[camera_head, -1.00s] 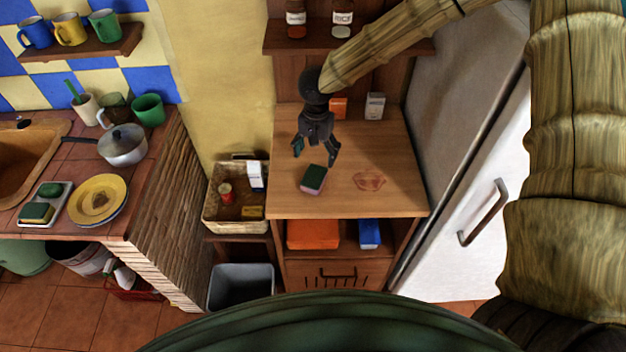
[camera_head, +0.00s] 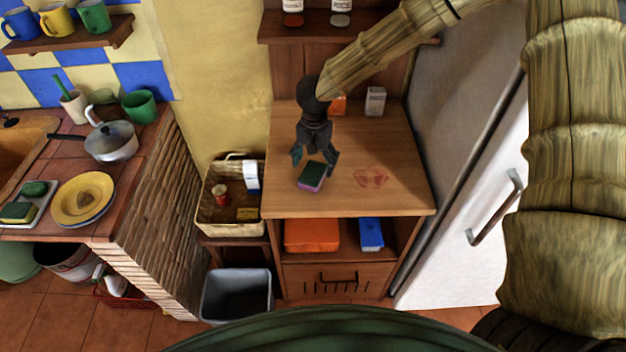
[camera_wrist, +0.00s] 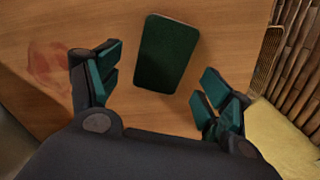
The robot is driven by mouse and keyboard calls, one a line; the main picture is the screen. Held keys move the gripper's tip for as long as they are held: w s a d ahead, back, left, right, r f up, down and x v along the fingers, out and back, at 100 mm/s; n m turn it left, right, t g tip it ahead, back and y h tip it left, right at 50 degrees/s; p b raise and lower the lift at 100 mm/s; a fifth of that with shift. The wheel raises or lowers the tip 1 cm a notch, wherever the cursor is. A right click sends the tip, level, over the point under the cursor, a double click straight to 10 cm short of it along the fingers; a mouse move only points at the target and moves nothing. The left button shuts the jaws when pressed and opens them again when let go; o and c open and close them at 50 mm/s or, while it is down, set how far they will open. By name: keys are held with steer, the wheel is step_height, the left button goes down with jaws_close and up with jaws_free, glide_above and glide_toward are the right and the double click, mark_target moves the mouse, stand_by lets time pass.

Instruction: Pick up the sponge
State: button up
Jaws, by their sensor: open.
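The sponge (camera_head: 311,177) lies on the wooden cabinet top (camera_head: 400,190), with a dark green upper face and a pinkish-purple side. In the wrist view the sponge (camera_wrist: 167,54) shows its green face, slightly tilted in the picture, ahead of and between the two fingers. My gripper (camera_head: 314,160) is open and empty, pointing down just behind the sponge in the head view. In the wrist view my gripper (camera_wrist: 153,90) has its teal-padded fingers spread to both sides, with no visible contact on the sponge. The exact height gap cannot be told.
A reddish stain (camera_head: 371,177) marks the top right of the sponge. An orange box (camera_head: 338,105) and a white box (camera_head: 375,101) stand at the back. A wicker basket (camera_head: 230,215) is at left, a fridge (camera_head: 490,200) at right. Another sponge (camera_head: 18,212) lies on the left counter.

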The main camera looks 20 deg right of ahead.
mark_target(314, 170)
steer(key=shift+f+b, duration=2)
steer(key=shift+b, duration=0.3)
steer(key=shift+r, duration=0.1)
steer(key=c, duration=0.9)
steer(key=shift+r, duration=0.1)
steer(key=shift+c, duration=0.2)
step_height(314, 170, up, 4)
steer(key=p, duration=0.5)
steer(key=shift+f, duration=0.2)
steer(key=s+a+r+p, duration=0.1)
steer(key=s+a+p, duration=0.2)
steer(key=s, duration=1.2)
steer(key=shift+s+a, duration=0.35)
steer(key=shift+a, duration=0.05)
steer(key=shift+c, duration=0.3)
